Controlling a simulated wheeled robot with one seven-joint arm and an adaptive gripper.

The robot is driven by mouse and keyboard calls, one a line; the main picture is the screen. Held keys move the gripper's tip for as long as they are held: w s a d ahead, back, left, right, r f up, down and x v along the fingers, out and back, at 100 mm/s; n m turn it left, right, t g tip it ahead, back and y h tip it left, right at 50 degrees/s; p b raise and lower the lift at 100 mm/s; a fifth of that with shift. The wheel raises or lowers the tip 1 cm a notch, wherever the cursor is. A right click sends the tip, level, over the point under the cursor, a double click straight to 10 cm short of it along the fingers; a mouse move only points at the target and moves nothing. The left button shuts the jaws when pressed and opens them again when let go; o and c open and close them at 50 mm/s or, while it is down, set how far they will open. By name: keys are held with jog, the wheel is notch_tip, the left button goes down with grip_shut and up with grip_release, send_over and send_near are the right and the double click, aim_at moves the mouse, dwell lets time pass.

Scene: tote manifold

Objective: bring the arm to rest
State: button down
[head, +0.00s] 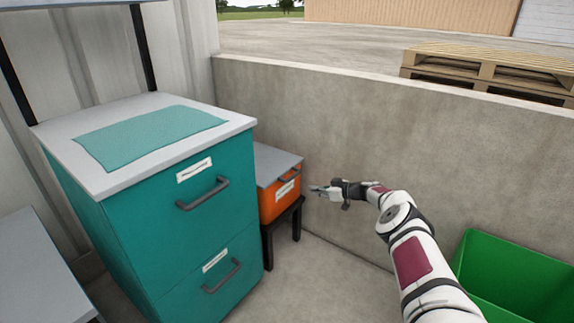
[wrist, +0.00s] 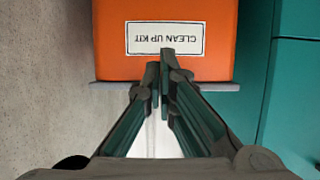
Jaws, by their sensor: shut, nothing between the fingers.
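My arm reaches forward from the lower right in the head view. My gripper (head: 318,190) is shut and empty in front of the low concrete wall, to the right of the orange drawer box (head: 280,195). In the wrist view, my gripper's fingertips (wrist: 160,75) are together in front of the orange box (wrist: 110,45), which shows upside down. Its white label (wrist: 164,38) reads "CLEAN UP KIT". The fingertips overlap the label's lower edge in the picture; I cannot tell whether they touch it.
A teal two-drawer cabinet (head: 160,210) stands left of the orange box, a teal mat (head: 150,135) on its top. The orange box sits on a dark stand (head: 283,230). A green bin (head: 520,280) is at lower right. The concrete wall (head: 370,130) runs behind; pallets (head: 490,72) lie beyond.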

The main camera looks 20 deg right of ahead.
jog(key=s+a+r+n+g+y, duration=0.25)
jog(key=a+r+g, duration=0.25)
jog(key=a+r, duration=1.35)
jog(key=s+a+r+g+h, duration=0.2)
jog(key=s+a+r, duration=0.2)
jog(key=s+r, duration=0.35)
jog(key=s+a+r+g+h, duration=0.2)
jog(key=s+a+r, duration=0.2)
jog(key=s+r, duration=0.35)
jog(key=s+d+r+m+g+h, duration=0.15)
jog(key=s+r, duration=0.25)
jog(key=s, duration=1)
jog(key=s+r+m+h, duration=0.3)
jog(key=s+r, duration=0.2)
jog(key=s, duration=1)
jog(key=s+d+f+m+h, duration=0.1)
jog(key=s+d+f+m, duration=0.15)
jog(key=s, duration=0.85)
jog(key=s+d+f+m+h, duration=0.1)
jog(key=s+d+f+m, duration=0.2)
jog(key=s, duration=0.9)
notch_tip(320, 180, up, 30)
jog(key=t+p, duration=0.3)
jog(key=p, duration=2.6)
jog(key=shift+w+a+t, duration=0.15)
jog(key=shift+a+t, duration=0.05)
jog(key=shift+t, duration=0.15)
jog(key=shift+r, duration=0.1)
